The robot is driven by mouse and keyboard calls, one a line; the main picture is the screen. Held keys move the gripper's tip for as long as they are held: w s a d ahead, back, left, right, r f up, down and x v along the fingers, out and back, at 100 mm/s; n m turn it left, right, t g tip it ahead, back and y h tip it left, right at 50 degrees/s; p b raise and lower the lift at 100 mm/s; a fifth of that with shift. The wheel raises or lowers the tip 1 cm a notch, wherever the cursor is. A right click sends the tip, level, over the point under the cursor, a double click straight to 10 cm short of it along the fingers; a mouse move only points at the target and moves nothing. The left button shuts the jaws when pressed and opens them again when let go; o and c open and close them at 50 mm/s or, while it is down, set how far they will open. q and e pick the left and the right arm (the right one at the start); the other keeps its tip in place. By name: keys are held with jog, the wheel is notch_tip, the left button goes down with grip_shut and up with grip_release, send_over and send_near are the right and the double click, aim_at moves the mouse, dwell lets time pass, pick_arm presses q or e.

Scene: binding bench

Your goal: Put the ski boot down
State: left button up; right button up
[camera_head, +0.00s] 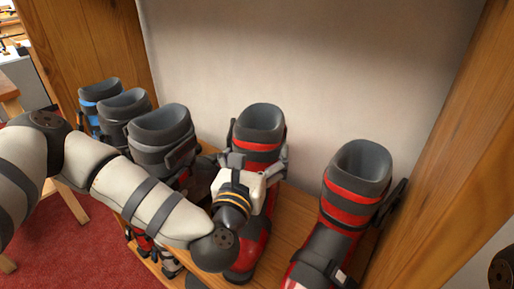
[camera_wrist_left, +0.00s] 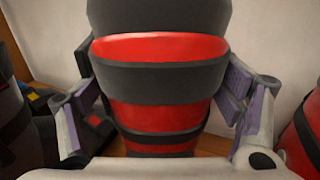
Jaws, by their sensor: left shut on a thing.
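A red and dark grey ski boot (camera_head: 258,152) stands upright at the middle of the wooden shelf in the head view. My left gripper (camera_head: 256,165) is shut on its shaft, with one finger on each side. In the left wrist view the boot (camera_wrist_left: 165,110) fills the middle, between the two fingers of my left gripper (camera_wrist_left: 160,100). The boot's lower part is partly hidden behind my left arm in the head view. I cannot tell whether its sole touches the shelf. My right gripper is not in view.
Another red and grey boot (camera_head: 352,195) stands close on the right. Several grey boots, one a dark grey boot (camera_head: 160,140), stand on the left. The shelf (camera_head: 292,232) has a bare strip between the red boots. Wooden side walls (camera_head: 445,150) and a pale back wall (camera_head: 330,60) enclose it.

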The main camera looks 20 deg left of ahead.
pick_arm(q)
jog(key=shift+f+b, duration=0.3)
jog(key=shift+f, duration=0.05)
dwell(0.6)
jog(key=o, duration=1.8)
jog(key=shift+o, duration=0.2)
jog(key=shift+f, duration=0.2)
jog(key=s, duration=1.2)
jog(key=shift+d+r, duration=0.15)
jog(key=shift+d, duration=0.1)
